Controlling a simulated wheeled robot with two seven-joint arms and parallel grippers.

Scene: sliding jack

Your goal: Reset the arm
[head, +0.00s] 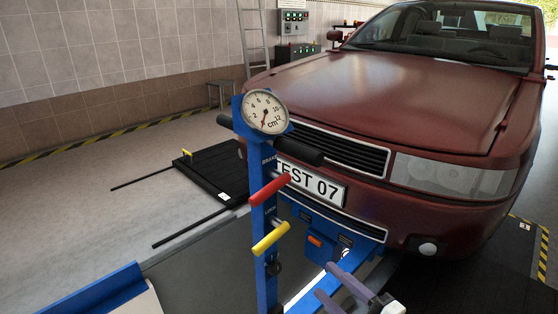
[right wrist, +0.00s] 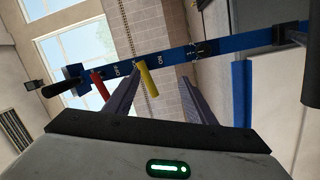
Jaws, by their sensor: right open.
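A blue jack post (head: 262,200) stands upright in front of the car, with a round dial gauge (head: 265,111) on top. My right gripper (head: 326,280) is open and empty, low and right of the post, below the yellow handle. In the right wrist view the post runs across beyond the fingers. The yellow handle (right wrist: 147,78) shows between the fingertips, nearer the left finger; the red handle (right wrist: 99,84) lies outside them. My left gripper is out of view.
A dark red car (head: 400,100) with plate "TEST 07" (head: 312,184) stands close behind the post. A black floor plate (head: 212,172) lies to the left. A blue-edged piece (head: 100,293) is at bottom left. Floor between is mostly clear.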

